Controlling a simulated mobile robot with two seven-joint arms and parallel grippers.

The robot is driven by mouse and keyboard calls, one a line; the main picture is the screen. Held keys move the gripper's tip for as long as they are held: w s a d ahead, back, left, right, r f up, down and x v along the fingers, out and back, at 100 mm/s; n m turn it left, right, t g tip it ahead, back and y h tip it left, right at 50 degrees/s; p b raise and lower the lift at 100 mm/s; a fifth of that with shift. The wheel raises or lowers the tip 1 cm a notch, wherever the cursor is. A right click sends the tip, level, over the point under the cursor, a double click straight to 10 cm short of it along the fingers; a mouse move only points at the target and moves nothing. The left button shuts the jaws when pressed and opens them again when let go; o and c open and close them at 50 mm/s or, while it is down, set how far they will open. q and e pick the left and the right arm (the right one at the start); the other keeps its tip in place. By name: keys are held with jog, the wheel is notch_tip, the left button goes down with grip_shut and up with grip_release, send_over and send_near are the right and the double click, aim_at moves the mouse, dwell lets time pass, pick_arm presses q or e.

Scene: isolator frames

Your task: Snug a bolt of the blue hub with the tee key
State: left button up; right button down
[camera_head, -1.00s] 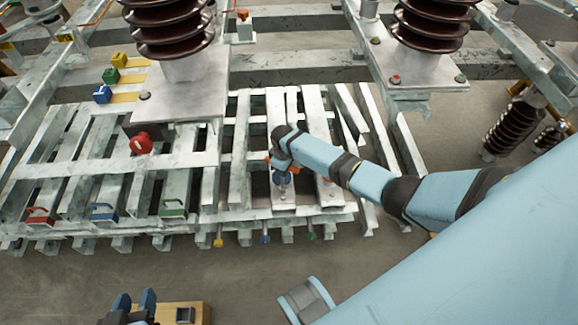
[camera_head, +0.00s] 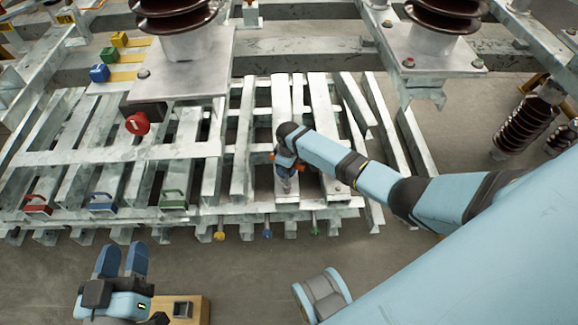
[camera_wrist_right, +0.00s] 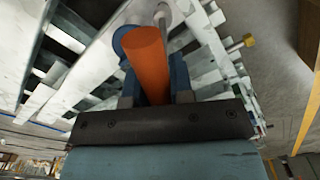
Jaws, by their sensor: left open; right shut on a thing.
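My right gripper (camera_head: 285,158) is shut on the tee key, at the far end of the arm over the slatted steel frame. The tee key's orange handle (camera_wrist_right: 147,62) fills the middle of the right wrist view, between the blue fingers. Its orange end also shows beside the gripper in the head view (camera_head: 300,167). The blue hub (camera_wrist_right: 122,38) shows partly behind the handle. In the head view the gripper covers most of it, and I cannot tell whether the key sits on a bolt. My left gripper (camera_head: 122,259) is open and empty, in front of the frame.
Red, blue and green handled blocks (camera_head: 102,203) stand along the frame's front left. A red knob (camera_head: 137,123) sits behind them. Yellow, blue and green-tipped rods (camera_head: 219,236) stick out at the front edge. A wooden block (camera_head: 190,308) lies near my left gripper. Brown insulators (camera_head: 178,14) stand behind.

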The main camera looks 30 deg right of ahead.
pick_arm(q)
jog(key=shift+a+r, duration=0.1)
jog(key=shift+r, duration=0.2)
pick_arm(e)
jog(key=shift+r, duration=0.1)
pick_arm(q)
jog(key=shift+f+p, duration=0.25)
jog(key=shift+p, duration=0.1)
jog(key=shift+r, duration=0.15)
pick_arm(e)
jog(key=shift+p, duration=0.35)
pick_arm(q)
jog(key=shift+r, duration=0.45)
jog(key=shift+f, duration=0.35)
pick_arm(e)
jog(key=shift+f, duration=0.35)
pick_arm(q)
jog(key=shift+f+b, duration=0.4)
jog(key=shift+b, duration=0.35)
pick_arm(e)
jog(key=shift+f, duration=0.8)
